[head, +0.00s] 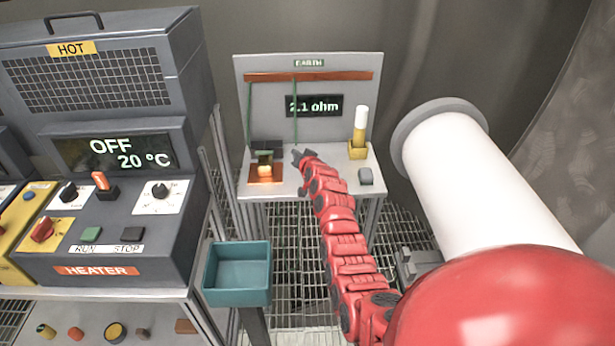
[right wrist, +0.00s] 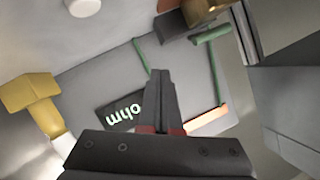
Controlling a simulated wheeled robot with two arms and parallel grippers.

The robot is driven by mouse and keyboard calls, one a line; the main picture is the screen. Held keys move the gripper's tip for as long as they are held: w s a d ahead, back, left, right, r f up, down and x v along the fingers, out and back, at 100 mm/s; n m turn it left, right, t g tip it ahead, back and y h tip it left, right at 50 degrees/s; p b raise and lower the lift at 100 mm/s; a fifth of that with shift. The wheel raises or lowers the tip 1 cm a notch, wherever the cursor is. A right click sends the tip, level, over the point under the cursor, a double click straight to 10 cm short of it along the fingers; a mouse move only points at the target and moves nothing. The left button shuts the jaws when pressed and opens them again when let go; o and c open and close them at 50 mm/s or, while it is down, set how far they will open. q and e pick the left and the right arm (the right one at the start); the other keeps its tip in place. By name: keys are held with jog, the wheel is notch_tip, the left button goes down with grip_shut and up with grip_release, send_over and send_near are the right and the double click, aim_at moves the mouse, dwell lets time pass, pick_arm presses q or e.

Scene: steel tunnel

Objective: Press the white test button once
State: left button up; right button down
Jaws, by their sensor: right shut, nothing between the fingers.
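A white round knob, which looks like the test button (right wrist: 85,6), shows at the top edge of the right wrist view, partly cut off. In the head view I cannot see it; my right arm covers that part of the bench. My right gripper (head: 300,157) is shut and empty over the earth bench, in front of its upright panel (head: 268,115). In the right wrist view the closed fingers (right wrist: 157,75) point toward the panel, apart from the white knob. The panel's display (head: 314,105) reads 2.1 ohm. My left gripper is not in view.
A yellow holder (head: 357,150) with a white-topped post stands right of the gripper; a copper plate (head: 258,180) lies left. Green wires (head: 295,110) hang from the copper bar (head: 340,76). A teal bin (head: 238,288) and the heater unit (head: 110,220) are further left.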

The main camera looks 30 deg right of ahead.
jog(key=s+r+g+y, duration=0.1)
jog(key=s+d+r+g+y, duration=0.1)
jog(key=g, duration=0.1)
jog(key=s+d+r+g+y, duration=0.1)
jog(key=s+y, duration=0.1)
jog(key=shift+s+r+n+g+p, duration=0.1)
jog(key=shift+r+n+g+p, duration=0.2)
jog(key=shift+n, duration=0.1)
notch_tip(320, 180, down, 8)
jog(key=b, duration=0.3)
jog(key=shift+r+b, duration=0.1)
jog(key=shift+b, duration=0.3)
jog(key=shift+f+b, duration=0.35)
jog(key=shift+f, duration=0.2)
dwell(1.3)
jog(key=shift+f+b, duration=0.4)
jog(key=shift+b, duration=0.1)
